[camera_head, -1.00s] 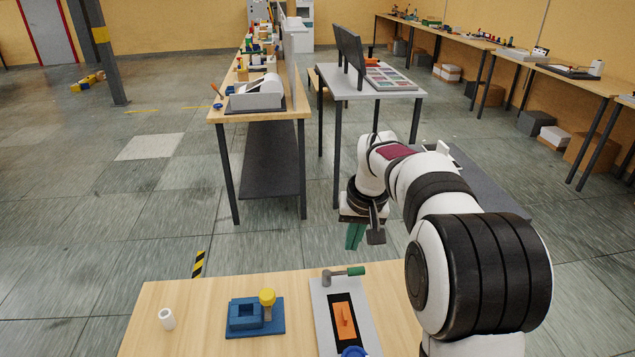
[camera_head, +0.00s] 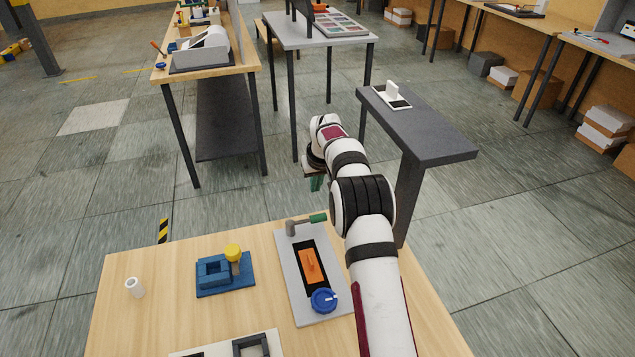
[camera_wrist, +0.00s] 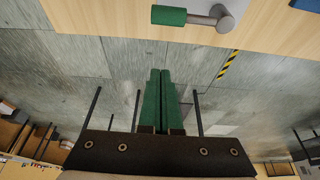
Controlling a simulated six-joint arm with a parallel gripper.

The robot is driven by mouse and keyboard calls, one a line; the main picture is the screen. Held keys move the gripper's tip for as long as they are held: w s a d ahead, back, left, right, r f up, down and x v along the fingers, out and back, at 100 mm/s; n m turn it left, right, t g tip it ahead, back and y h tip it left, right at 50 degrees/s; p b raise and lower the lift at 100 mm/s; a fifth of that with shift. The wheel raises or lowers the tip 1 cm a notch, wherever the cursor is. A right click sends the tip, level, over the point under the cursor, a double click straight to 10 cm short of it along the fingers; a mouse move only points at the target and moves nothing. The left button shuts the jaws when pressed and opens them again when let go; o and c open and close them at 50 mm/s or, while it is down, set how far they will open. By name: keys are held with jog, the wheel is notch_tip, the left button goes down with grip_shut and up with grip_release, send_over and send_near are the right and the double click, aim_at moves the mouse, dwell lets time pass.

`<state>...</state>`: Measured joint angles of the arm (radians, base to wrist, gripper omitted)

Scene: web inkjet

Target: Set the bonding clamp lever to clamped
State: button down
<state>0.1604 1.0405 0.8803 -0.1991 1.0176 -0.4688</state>
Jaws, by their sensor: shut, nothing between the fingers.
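The lever has a grey metal pivot and arm with a green handle (camera_head: 317,218). It lies at the far end of a light grey plate (camera_head: 325,316), its handle pointing right. In the wrist view the green handle (camera_wrist: 170,15) and grey pivot (camera_wrist: 224,19) show at the top, near the table edge. My gripper (camera_head: 316,184) has green fingers and is beyond the far table edge, apart from the lever, partly hidden by my arm. In the wrist view my gripper (camera_wrist: 160,72) is shut and empty, its two fingers side by side.
The plate also carries an orange slider (camera_head: 308,262) and a blue knob (camera_head: 323,300). Left of it are a blue block fixture (camera_head: 213,286) with a yellow knob (camera_head: 233,252) and a white cylinder (camera_head: 134,287). A dark grey bench (camera_head: 425,135) stands behind my arm.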

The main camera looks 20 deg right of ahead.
jog(key=x, duration=0.4)
jog(key=shift+s+f, duration=0.15)
jog(key=shift+f, duration=0.3)
jog(key=shift+s+f, duration=0.2)
jog(key=shift+s, duration=0.65)
jog(key=shift+s+f, duration=0.2)
jog(key=shift+s, duration=0.65)
